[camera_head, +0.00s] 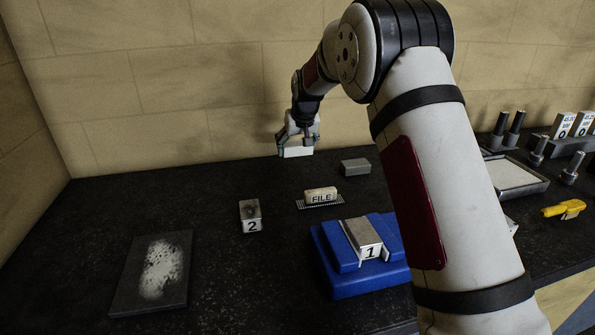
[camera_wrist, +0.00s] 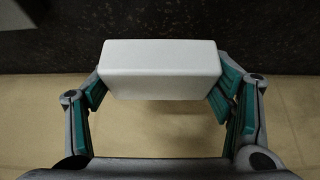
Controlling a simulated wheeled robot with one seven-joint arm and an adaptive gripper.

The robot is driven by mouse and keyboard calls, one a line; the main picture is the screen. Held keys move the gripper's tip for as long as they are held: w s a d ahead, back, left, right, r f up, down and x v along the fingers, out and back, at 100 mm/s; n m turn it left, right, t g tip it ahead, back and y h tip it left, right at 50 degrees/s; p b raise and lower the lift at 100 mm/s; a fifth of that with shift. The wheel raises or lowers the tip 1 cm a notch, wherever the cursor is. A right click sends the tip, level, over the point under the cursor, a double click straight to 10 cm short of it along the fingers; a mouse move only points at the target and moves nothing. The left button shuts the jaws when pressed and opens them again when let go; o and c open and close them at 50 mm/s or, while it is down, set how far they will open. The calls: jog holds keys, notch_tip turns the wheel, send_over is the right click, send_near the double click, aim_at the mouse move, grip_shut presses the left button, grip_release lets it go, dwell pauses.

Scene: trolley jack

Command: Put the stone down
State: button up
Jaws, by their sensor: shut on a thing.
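The stone (camera_wrist: 160,68) is a white rectangular block. My gripper (camera_wrist: 161,82) is shut on it, one finger at each end, in the wrist view. In the head view my gripper (camera_head: 297,147) holds the white stone (camera_head: 297,152) in the air above the back part of the dark bench (camera_head: 190,205), in front of the wall. The stone looks level. A gap shows between it and the bench top.
A grey block (camera_head: 355,167) lies right of and below my gripper. A block marked FILE (camera_head: 321,195), a metal block marked 2 (camera_head: 250,216), a blue vise (camera_head: 340,285) holding block 1 (camera_head: 365,240), and a white-dusted dark plate (camera_head: 125,285) stand nearer. Bare bench lies at back left.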

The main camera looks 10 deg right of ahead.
aim_at(296, 173)
notch_tip(296, 173, down, 7)
jog(key=shift+f+p, duration=0.15)
jog(key=shift+p, duration=0.2)
jog(key=shift+f, duration=0.4)
jog(key=shift+s+f+b, duration=0.1)
jog(key=shift+f+b, duration=0.1)
jog(key=shift+b, duration=0.1)
jog(key=o, duration=1.6)
jog(key=shift+f, duration=0.15)
jog(key=shift+c, duration=0.2)
jog(key=shift+r, duration=0.2)
